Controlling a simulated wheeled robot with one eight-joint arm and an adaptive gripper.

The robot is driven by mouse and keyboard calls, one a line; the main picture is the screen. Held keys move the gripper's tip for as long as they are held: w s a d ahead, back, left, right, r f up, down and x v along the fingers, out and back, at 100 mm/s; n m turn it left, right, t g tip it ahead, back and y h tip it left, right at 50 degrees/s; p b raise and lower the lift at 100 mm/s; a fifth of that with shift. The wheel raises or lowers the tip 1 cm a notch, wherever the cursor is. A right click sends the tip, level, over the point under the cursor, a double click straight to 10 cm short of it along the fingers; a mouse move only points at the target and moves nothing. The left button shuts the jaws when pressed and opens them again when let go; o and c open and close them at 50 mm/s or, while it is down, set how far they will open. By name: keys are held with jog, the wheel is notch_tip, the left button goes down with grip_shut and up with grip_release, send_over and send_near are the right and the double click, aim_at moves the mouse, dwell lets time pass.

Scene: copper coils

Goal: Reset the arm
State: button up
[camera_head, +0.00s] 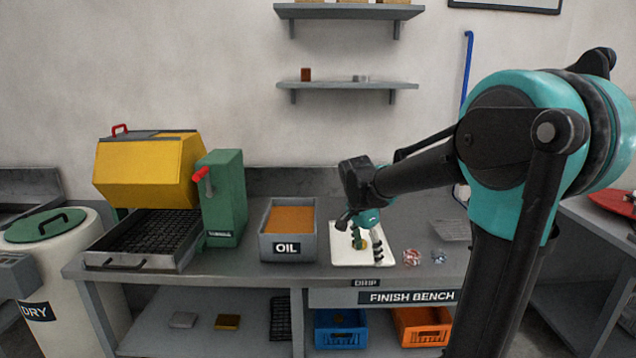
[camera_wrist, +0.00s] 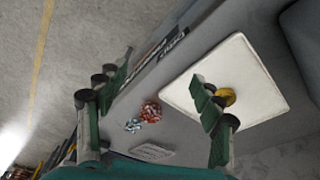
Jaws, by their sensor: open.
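My arm reaches in from the right in the head view, with my gripper (camera_head: 366,243) low over the white drip tray (camera_head: 343,258). In the wrist view my gripper (camera_wrist: 158,92) is open, its two green fingers wide apart and nothing between them. A small yellow-gold coil (camera_wrist: 227,97) lies on the white tray (camera_wrist: 262,83), partly hidden behind the right finger. In the head view the coil is mostly covered by the gripper. I cannot tell whether the finger touches it.
The grey oil bin (camera_head: 288,247) and green machine (camera_head: 222,198) stand left of the tray. Red-white (camera_head: 411,257) and blue-white (camera_head: 438,256) bundles lie right of it. A shelf (camera_head: 346,86) hangs above. Blue (camera_head: 341,341) and orange (camera_head: 424,339) crates sit below.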

jog(key=s+d+f+n+t+y, duration=0.1)
jog(key=s+d+f+n, duration=0.1)
jog(key=s+f+n, duration=0.3)
jog(key=s+d+f+n+t+y, duration=0.1)
jog(key=s+f+n, duration=0.5)
jog(key=s, duration=0.7)
notch_tip(320, 180, down, 2)
jog(key=shift+d+n+t, duration=0.3)
jog(key=shift+d+t, duration=0.2)
jog(key=shift+d, duration=0.5)
